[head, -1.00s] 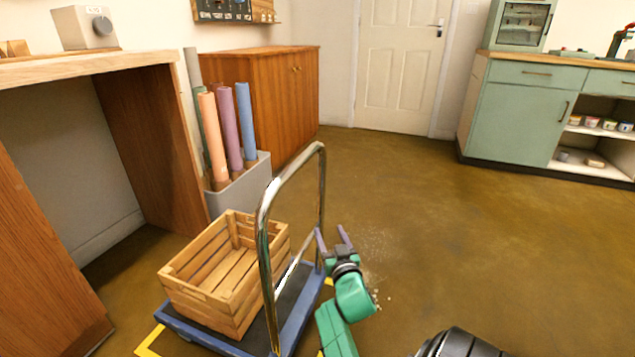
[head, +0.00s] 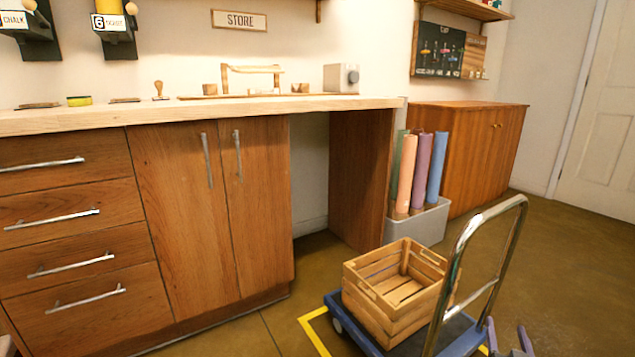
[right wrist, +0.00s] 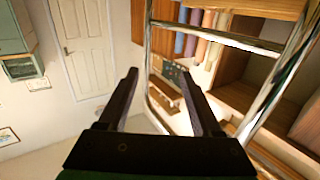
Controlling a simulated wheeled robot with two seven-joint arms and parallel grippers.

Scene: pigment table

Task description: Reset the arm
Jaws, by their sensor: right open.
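My right gripper (head: 507,338) shows at the bottom right of the head view, beside the trolley's chrome handle (head: 468,232). Its two fingers are apart. In the right wrist view the open gripper (right wrist: 159,72) has nothing between its fingers, and the chrome handle (right wrist: 292,60) passes close by on the right. Most of the right arm is out of the head view. My left gripper is not in view.
A wooden crate (head: 370,305) sits on the blue trolley (head: 335,310), on the floor by yellow tape. A workbench (head: 90,121) with drawers stands left. Coloured rolls (head: 420,170) stand in a grey bin (head: 430,222). A door (head: 605,120) is at far right.

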